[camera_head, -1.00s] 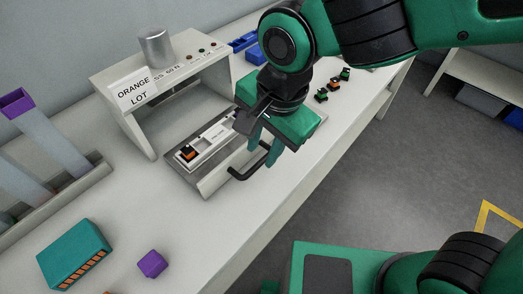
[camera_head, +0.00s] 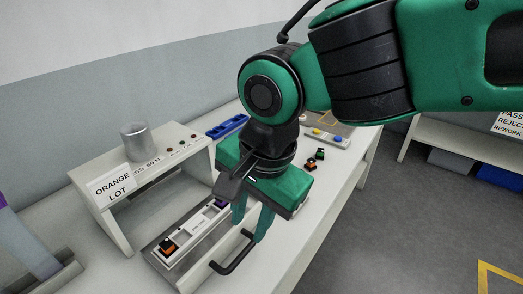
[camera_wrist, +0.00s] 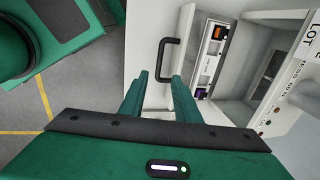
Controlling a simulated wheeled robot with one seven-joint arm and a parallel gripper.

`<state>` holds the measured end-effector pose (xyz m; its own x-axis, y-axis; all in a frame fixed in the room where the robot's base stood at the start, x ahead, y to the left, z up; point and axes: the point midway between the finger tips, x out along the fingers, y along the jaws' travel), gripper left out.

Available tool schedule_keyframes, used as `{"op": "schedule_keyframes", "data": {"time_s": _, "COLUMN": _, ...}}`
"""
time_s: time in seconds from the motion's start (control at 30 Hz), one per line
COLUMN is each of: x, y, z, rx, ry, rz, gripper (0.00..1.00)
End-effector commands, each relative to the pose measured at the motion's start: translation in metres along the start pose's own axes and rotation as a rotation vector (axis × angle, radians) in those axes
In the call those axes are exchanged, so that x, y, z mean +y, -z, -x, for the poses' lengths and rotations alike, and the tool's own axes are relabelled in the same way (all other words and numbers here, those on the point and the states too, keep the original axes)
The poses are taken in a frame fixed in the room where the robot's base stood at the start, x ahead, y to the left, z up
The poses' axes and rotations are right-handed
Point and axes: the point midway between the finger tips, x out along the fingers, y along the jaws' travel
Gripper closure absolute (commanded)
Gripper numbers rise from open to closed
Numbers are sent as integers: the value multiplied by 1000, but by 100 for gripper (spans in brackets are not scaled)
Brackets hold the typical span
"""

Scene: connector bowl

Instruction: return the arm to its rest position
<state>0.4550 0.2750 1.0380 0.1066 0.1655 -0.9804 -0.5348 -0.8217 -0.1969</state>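My arm reaches in from the upper right of the head view, bent at the wrist. My gripper (camera_head: 251,232) points down beside the black drawer handle (camera_head: 235,258) of the press fixture. In the wrist view, the two green fingers of my gripper (camera_wrist: 160,76) stand apart with nothing between them. The handle (camera_wrist: 166,58) shows just past the fingertips; I cannot tell whether they touch it. The fixture's white nest (camera_head: 190,237) holds an orange-and-black connector (camera_head: 168,246) at one end and a purple one (camera_head: 220,203) at the other.
The press frame (camera_head: 105,220), labelled ORANGE LOT, stands left of my gripper with a metal cylinder (camera_head: 135,142) on top. A blue tray (camera_head: 227,126), small loose connectors (camera_head: 311,164) and a button panel (camera_head: 328,136) lie behind. Open floor (camera_head: 400,220) is at the right.

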Motion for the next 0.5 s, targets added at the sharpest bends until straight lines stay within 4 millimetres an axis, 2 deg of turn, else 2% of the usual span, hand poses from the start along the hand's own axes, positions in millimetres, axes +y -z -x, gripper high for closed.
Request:
{"op": "schedule_keyframes", "data": {"time_s": 0.07, "x": 2, "y": 5, "z": 0, "rx": 4, "ry": -1, "rz": -2, "gripper": 70}}
{"op": "schedule_keyframes", "data": {"time_s": 0.13, "x": 6, "y": 20, "z": 0, "rx": 14, "ry": -6, "rz": -5, "gripper": 70}}
{"op": "schedule_keyframes", "data": {"time_s": 0.17, "x": 10, "y": 30, "z": 0, "rx": 20, "ry": -10, "rz": -7, "gripper": 70}}
{"op": "schedule_keyframes", "data": {"time_s": 0.27, "x": 31, "y": 75, "z": 0, "rx": 49, "ry": -27, "rz": -12, "gripper": 70}}
{"op": "schedule_keyframes", "data": {"time_s": 0.4, "x": 82, "y": 145, "z": 3, "rx": 84, "ry": -70, "rz": -14, "gripper": 70}}
{"op": "schedule_keyframes", "data": {"time_s": 0.5, "x": 127, "y": 184, "z": 6, "rx": 96, "ry": -104, "rz": -14, "gripper": 70}}
